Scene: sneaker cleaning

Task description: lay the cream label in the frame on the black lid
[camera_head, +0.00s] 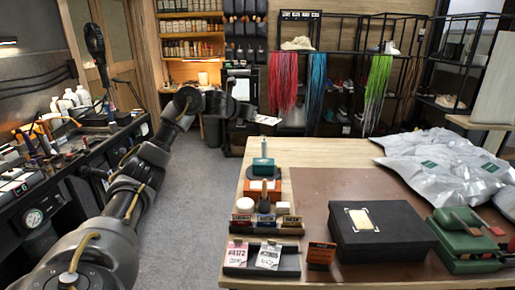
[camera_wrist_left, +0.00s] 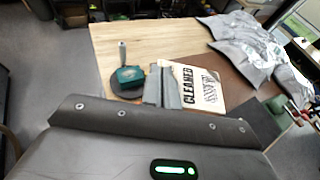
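The black lid (camera_head: 400,231) tops a box on the brown mat at the table's front. On it, pale corner marks frame (camera_head: 350,211) a small cream patch (camera_head: 364,220). My left gripper (camera_head: 250,113) is raised beyond the table's far left corner, far from the lid. In the left wrist view its fingers (camera_wrist_left: 163,88) are closed on the edge of a cream label (camera_wrist_left: 200,88) printed "CLEANED". The label also shows as a small pale sheet in the head view (camera_head: 268,120). My right gripper is not in view.
A green device (camera_head: 464,240) is at right. Grey bags (camera_head: 440,160) cover the far right. The mat behind the lid is clear.

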